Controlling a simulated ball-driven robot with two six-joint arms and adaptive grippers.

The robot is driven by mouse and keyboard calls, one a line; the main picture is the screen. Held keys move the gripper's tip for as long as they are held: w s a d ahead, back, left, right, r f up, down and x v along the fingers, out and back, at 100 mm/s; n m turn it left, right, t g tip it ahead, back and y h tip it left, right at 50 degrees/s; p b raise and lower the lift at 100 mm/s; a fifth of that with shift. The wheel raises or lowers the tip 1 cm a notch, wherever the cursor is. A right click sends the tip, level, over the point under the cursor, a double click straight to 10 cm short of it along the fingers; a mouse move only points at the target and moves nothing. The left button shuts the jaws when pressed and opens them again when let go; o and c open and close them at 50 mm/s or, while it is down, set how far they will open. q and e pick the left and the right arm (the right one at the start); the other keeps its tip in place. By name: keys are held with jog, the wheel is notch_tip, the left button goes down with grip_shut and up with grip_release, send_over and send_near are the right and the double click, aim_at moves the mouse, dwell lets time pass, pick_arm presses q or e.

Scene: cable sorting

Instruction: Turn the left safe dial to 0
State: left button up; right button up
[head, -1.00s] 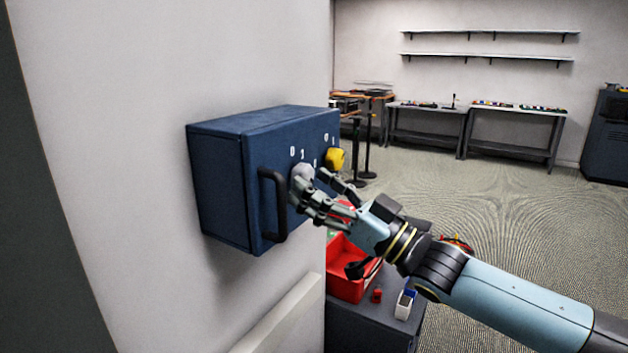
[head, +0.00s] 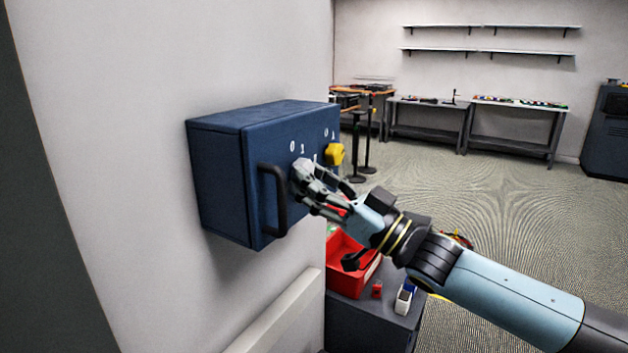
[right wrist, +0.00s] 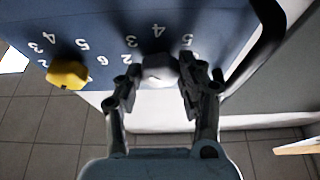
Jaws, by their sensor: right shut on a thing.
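The blue safe (head: 222,185) hangs on the wall, with white numbers and two dials on its front. The left dial is a pale grey knob (right wrist: 160,68), in the middle of the right wrist view. The right dial is a yellow knob (head: 335,154); it also shows in the right wrist view (right wrist: 68,73). My right gripper (right wrist: 161,82) is shut on the pale knob, with one finger on each side of it. In the head view my right gripper (head: 312,187) covers part of the knob and some numbers. My left gripper is out of view.
A black handle (head: 276,200) sticks out from the safe's front, left of my right gripper. Below stand a red bin (head: 345,275) and small items on a dark cabinet (head: 372,325). Workbenches (head: 470,110) stand far back, with open floor before them.

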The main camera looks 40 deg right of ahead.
jog(key=shift+n, duration=0.5)
jog(key=n+g+y+b, duration=0.1)
jog(key=n+g, duration=0.1)
jog(key=n, duration=0.5)
jog(key=n+g+y+b, duration=0.1)
jog(key=n+g, duration=0.2)
jog(key=n, duration=0.4)
jog(key=d+r+n+g+y+b, duration=0.1)
jog(key=n+g+y, duration=0.1)
jog(key=n, duration=0.5)
jog(key=shift+w+n+g, duration=0.15)
jog(key=shift+n+g, duration=0.15)
jog(key=shift+g, duration=0.1)
jog(key=shift+r+n+g+h, duration=0.15)
jog(key=shift+n+g+h, duration=0.35)
jog(key=shift+n, duration=0.7)
jog(key=n+p, duration=0.1)
jog(key=n+h+p, duration=0.1)
jog(key=shift+a+r+n, duration=0.15)
jog(key=shift+n, duration=0.15)
jog(key=shift+n+h+p, duration=0.7)
jog(key=shift+n+p, duration=0.2)
jog(key=shift+n, duration=0.2)
